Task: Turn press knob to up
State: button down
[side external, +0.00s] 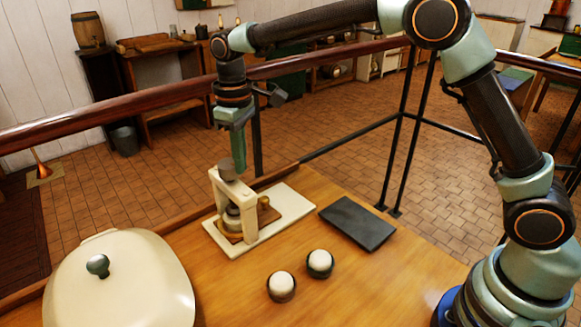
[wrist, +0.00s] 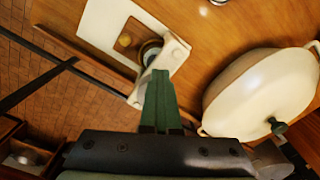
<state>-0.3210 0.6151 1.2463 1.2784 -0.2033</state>
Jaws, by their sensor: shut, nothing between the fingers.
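The press (side external: 247,226) is a cream arch standing on a white board (side external: 288,207). A grey knob (side external: 227,172) sits on top of its crossbar, and a round metal part (side external: 232,217) is under the arch. My gripper (side external: 239,168) points down with its green fingers together and empty, their tips right beside or just behind the knob; I cannot tell whether they touch it. In the wrist view the closed fingers (wrist: 160,74) overlap the press's crossbar (wrist: 176,51) and hide the knob, so its turn position cannot be read.
A large cream lidded pot (side external: 120,285) stands at the left, also in the wrist view (wrist: 255,92). Two white-topped round pieces (side external: 281,285) (side external: 320,262) and a dark slab (side external: 357,223) lie to the right. A wooden rail (side external: 160,103) runs behind. Bare table lies in front.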

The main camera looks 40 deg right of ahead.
jog(key=shift+w+d, duration=0.4)
jog(key=shift+d, duration=0.2)
jog(key=shift+w+d, duration=0.2)
jog(key=shift+w, duration=0.05)
dwell(0.3)
jog(key=shift+d, duration=0.1)
notch_tip(320, 180, up, 6)
jog(key=shift+s+d, duration=0.2)
jog(key=shift+s, duration=0.1)
dwell(0.5)
jog(key=shift+s+a+f, duration=0.25)
jog(key=shift+a+f, duration=0.2)
jog(key=shift+f, duration=0.55)
jog(key=shift+s+a+f, duration=0.2)
jog(key=shift+a+f, duration=0.25)
jog(key=shift+f, duration=0.6)
jog(key=shift+s+a+f, duration=0.25)
jog(key=shift+a+f, duration=0.2)
jog(key=shift+f, duration=0.55)
